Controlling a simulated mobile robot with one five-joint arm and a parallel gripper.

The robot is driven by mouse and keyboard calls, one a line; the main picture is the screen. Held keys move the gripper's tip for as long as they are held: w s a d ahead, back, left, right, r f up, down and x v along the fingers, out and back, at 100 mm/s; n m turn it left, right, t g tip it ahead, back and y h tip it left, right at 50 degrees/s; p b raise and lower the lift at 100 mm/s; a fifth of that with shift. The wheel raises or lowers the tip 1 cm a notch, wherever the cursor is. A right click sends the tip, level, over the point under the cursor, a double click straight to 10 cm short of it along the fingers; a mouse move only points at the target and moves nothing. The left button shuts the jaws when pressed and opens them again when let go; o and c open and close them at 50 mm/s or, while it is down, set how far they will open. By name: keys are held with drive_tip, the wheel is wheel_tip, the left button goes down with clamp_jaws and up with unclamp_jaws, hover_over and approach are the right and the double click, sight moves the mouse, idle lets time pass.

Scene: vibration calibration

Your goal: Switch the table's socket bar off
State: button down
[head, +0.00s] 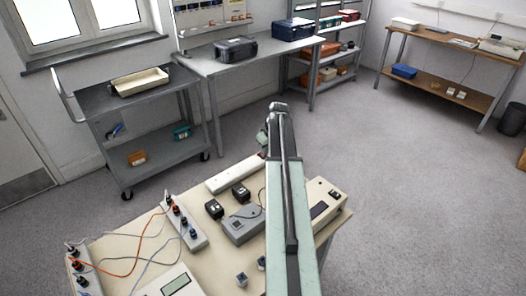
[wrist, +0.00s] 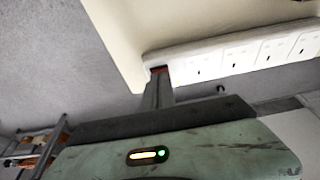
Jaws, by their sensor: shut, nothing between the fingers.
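The white socket bar (head: 232,176) lies along the far edge of the beige table (head: 150,215). In the head view my gripper (head: 264,141) is small and partly hidden by my arm, near the bar's right end.
The table also holds a grey box (head: 243,226), black adapters (head: 214,209), a beige instrument (head: 325,203) and terminal strips (head: 185,222) with orange and grey cables. A grey cart (head: 140,100) and a workbench (head: 250,61) stand behind. Floor to the right is clear.

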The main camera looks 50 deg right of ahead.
drive_tip(key=shift+r, duration=0.1)
drive_tip(key=shift+r+p, duration=0.25)
drive_tip(key=shift+p, duration=0.05)
drive_tip(key=p+v, duration=1.2)
drive_tip(key=v, duration=0.1)
drive_tip(key=shift+r+p, duration=0.2)
drive_tip(key=shift+p, duration=0.2)
drive_tip(key=shift+w, duration=0.1)
